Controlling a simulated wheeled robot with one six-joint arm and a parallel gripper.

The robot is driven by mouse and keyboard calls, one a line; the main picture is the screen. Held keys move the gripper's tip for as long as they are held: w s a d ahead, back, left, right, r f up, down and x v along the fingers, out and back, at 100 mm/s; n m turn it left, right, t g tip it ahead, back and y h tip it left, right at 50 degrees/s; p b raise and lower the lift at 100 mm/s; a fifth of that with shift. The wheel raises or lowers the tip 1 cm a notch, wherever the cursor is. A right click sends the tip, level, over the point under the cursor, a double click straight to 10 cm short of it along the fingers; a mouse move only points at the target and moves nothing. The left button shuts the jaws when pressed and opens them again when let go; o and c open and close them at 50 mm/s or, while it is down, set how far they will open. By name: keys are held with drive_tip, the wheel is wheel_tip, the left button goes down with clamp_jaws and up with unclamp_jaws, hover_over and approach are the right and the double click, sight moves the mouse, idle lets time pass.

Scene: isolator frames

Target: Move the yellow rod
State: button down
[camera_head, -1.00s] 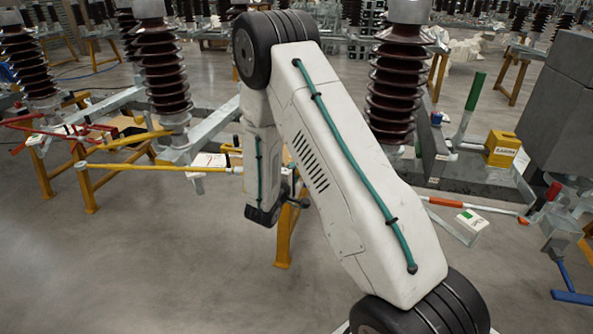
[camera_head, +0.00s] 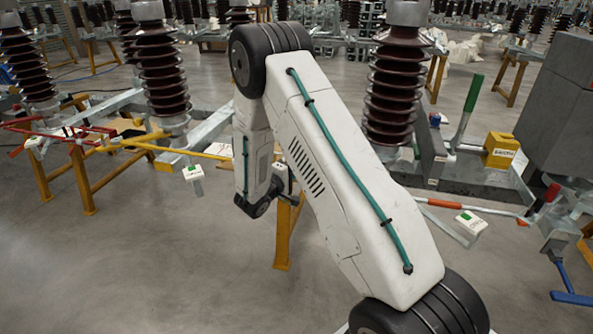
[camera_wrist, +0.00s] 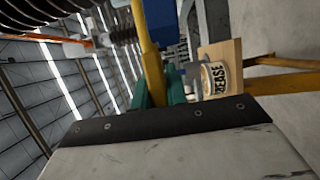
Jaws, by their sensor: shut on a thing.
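The yellow rod (camera_head: 195,153) shows in the head view left of my arm, slanting slightly down to the right. Its right end passes out of sight behind my arm. In the wrist view a yellow rod (camera_wrist: 148,55) runs up and away from between the teal fingers of my gripper (camera_wrist: 158,97). The gripper is shut on it; the dark wrist edge hides the lower part of the grip. In the head view my gripper is hidden behind my own arm.
A small white-and-green box (camera_head: 193,173) is just below the yellow rod. A grease can (camera_wrist: 216,80) shows in the wrist view. The floor at lower left is clear.

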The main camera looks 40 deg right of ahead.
drive_tip(key=c, duration=1.4)
unclamp_jaws()
drive_tip(key=shift+a, duration=0.1)
drive_tip(key=v, duration=0.7)
drive_tip(key=shift+s+a, duration=0.2)
drive_tip(key=shift+a, duration=0.1)
